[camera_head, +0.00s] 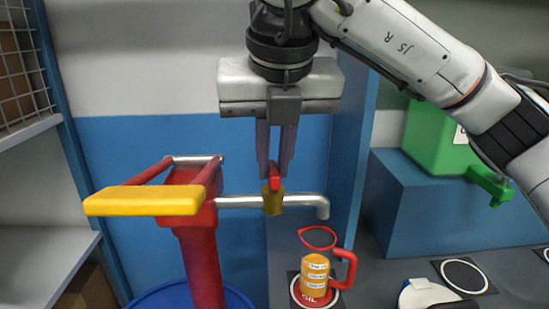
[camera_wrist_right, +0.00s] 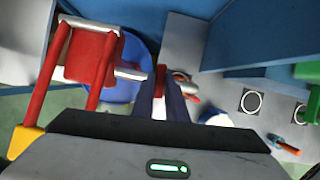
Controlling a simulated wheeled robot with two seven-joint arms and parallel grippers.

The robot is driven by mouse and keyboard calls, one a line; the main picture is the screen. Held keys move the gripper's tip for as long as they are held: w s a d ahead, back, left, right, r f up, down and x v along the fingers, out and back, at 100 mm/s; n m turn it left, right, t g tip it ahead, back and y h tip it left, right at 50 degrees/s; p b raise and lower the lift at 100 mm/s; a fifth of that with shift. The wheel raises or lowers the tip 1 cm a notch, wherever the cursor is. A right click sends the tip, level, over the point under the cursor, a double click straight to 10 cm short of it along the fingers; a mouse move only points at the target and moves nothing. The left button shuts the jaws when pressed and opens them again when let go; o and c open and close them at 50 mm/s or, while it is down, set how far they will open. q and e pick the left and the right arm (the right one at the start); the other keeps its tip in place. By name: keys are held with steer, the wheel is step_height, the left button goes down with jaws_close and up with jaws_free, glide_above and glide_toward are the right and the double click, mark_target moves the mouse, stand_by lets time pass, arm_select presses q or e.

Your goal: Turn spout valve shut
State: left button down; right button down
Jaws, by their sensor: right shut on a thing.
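A red pump (camera_head: 203,250) with a yellow lever (camera_head: 145,201) stands at the left in the head view. Its grey spout (camera_head: 300,200) runs right and bends down at the end. A brass spout valve (camera_head: 272,203) with a small red handle (camera_head: 274,183) sits on the spout. My right gripper (camera_head: 275,178) points down from above, shut on the red handle. In the right wrist view the handle (camera_wrist_right: 160,80) shows between the fingers and appears to lie crosswise to the spout (camera_wrist_right: 130,74). My left gripper is in neither view.
A jug (camera_head: 315,272) with red rim and handle and labelled orange inside stands below and beside the spout end. A green container (camera_head: 435,140) with a tap sits on a blue block (camera_head: 420,215) at right. Shelves (camera_head: 40,190) stand at left. A blue barrel (camera_head: 165,297) is under the pump.

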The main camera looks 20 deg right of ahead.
steer(key=shift+m+h, duration=0.3)
steer(key=shift+m, duration=0.3)
steer(key=c, duration=1.8)
jaws_free()
steer(key=shift+o, duration=0.2)
steer(key=v, duration=1)
steer(key=shift+r+p, duration=0.2)
steer(key=shift+p, duration=0.25)
steer(key=shift+w, duration=0.1)
